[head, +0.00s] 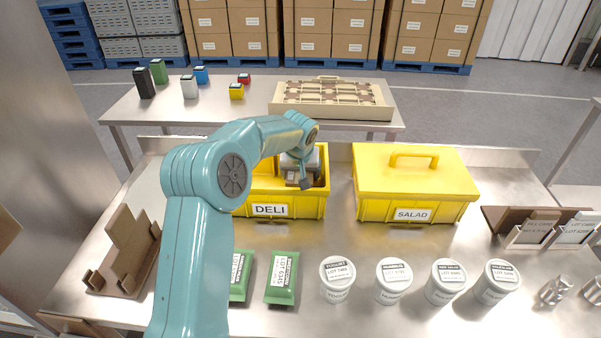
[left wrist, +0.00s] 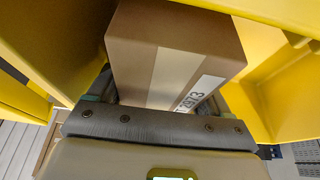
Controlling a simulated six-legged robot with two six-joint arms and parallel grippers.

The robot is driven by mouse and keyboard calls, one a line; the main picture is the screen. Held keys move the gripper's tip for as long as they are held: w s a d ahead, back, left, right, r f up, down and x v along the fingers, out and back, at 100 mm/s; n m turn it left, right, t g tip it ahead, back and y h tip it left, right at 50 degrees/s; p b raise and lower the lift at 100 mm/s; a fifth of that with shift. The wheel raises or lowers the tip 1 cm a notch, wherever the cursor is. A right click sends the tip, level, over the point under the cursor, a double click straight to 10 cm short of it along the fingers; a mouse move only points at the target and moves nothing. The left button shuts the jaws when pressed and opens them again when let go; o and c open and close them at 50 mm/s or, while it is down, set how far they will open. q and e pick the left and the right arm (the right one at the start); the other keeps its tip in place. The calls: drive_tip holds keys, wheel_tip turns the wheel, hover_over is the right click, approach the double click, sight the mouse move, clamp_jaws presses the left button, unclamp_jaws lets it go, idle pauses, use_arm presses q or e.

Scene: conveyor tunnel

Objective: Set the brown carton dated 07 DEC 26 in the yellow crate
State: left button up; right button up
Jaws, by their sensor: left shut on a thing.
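My left gripper (head: 300,172) reaches down into the open yellow crate labelled DELI (head: 304,206). It is shut on a brown carton (left wrist: 150,40), which shows between the fingers in the left wrist view with pale tape and a white label. Only part of the label's print shows, and I cannot read a date. The yellow crate walls (left wrist: 285,100) rise on both sides of the carton. In the head view my arm and the crate's rim hide most of the carton, so I cannot tell whether it touches the floor. My right gripper is not in view.
A lidded yellow crate labelled SALAD (head: 415,185) stands to the right. Green packs (head: 283,277) and several white tubs (head: 393,281) line the front. A brown rack (head: 127,250) is at left. A beige tray (head: 333,99) and small coloured boxes (head: 189,87) stand on the table behind.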

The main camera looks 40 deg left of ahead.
use_arm(q)
drive_tip(key=shift+f, duration=0.2)
drive_tip(key=shift+b, duration=0.3)
drive_tip(key=o, duration=1.5)
drive_tip(key=shift+f, duration=0.15)
drive_tip(key=v, duration=1.6)
drive_tip(key=shift+s+d+r+b, duration=0.1)
drive_tip(key=shift+r+b, duration=0.15)
drive_tip(key=shift+b, duration=0.05)
drive_tip(key=shift+r, duration=0.1)
